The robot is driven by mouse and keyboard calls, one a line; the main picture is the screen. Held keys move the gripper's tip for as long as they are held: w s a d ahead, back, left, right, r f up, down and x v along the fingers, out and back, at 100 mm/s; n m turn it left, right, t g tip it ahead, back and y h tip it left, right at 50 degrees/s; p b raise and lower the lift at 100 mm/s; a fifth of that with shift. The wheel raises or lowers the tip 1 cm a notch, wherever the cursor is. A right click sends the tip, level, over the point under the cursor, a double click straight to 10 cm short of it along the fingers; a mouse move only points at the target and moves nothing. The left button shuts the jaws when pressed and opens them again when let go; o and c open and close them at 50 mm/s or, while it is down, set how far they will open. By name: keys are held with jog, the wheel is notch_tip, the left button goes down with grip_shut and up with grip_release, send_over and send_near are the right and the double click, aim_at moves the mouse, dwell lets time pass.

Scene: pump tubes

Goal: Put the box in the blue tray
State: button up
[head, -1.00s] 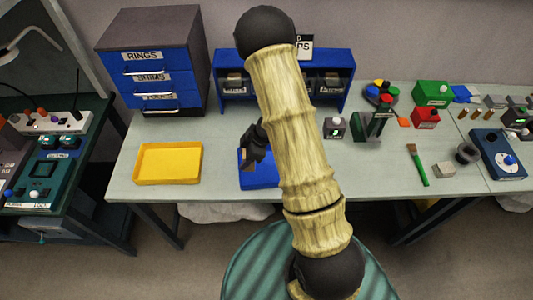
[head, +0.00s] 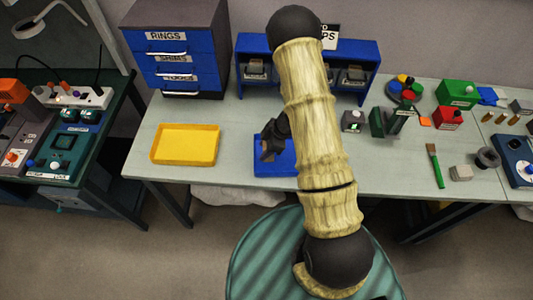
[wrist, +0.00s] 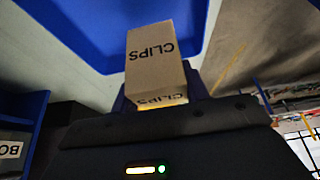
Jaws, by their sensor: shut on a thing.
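In the wrist view, a light brown cardboard box (wrist: 155,55) marked CLIPS is held between the fingers of my gripper (wrist: 160,98). The gripper is shut on it. The blue tray (wrist: 85,30) shows behind the box there, at the top of the picture. In the head view, my gripper (head: 270,148) is over the blue tray (head: 276,171), at its left part. My arm hides the tray's right side. I cannot make out the box in the head view.
A yellow tray (head: 185,145) lies to the left on the bench. A blue drawer cabinet (head: 178,60) and a blue shelf (head: 250,90) with bins stand behind. A small grey device (head: 352,121) and a brush (head: 436,165) lie to the right.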

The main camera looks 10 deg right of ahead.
jog(key=shift+w+f+p, duration=0.1)
jog(key=shift+f+p, duration=0.25)
jog(key=shift+f, duration=1.75)
jog(key=o, duration=1)
jog(key=b+v, duration=0.1)
jog(key=v, duration=1.1)
